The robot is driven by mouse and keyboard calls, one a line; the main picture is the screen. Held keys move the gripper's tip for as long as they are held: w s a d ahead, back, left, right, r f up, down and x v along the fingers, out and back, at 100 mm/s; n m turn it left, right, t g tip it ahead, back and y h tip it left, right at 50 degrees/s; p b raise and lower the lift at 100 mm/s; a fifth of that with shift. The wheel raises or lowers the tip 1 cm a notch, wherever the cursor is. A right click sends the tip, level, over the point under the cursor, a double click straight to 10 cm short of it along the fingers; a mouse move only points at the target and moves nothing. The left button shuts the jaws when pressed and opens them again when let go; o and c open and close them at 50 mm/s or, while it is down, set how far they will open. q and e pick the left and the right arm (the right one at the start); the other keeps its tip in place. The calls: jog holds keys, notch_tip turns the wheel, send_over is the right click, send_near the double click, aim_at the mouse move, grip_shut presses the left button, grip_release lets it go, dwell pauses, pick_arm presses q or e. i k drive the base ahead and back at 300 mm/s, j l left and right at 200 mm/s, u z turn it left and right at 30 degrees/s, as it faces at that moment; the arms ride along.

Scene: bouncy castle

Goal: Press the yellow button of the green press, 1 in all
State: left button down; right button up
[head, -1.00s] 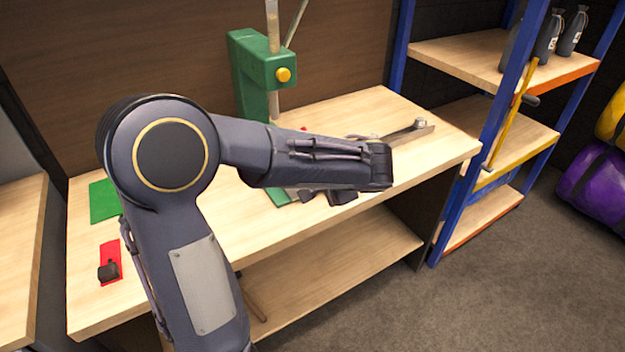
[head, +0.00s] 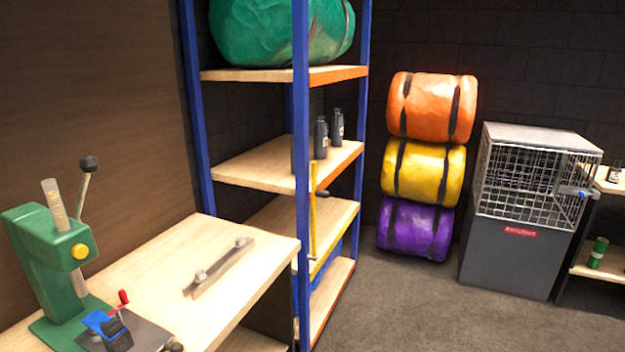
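The green press (head: 45,255) stands on the wooden workbench (head: 235,300) at the lower left of the head view. Its round yellow button (head: 80,251) is on the right side of the press head and nothing covers it. A lever with a dark ball knob (head: 88,165) rises behind the press, beside a pale upright column (head: 55,205). Neither of my grippers shows in this view, so I cannot see how they stand relative to the button.
A small blue and black device (head: 110,325) with a red handle is by the press base. A metal bar with two knobs (head: 220,266) lies on the bench. A blue-framed shelf (head: 302,200) stands right of it. Rolled bags (head: 428,170) and a cage (head: 530,180) are beyond; grey floor is clear.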

aim_at(79, 251)
jog(key=u, duration=1.55)
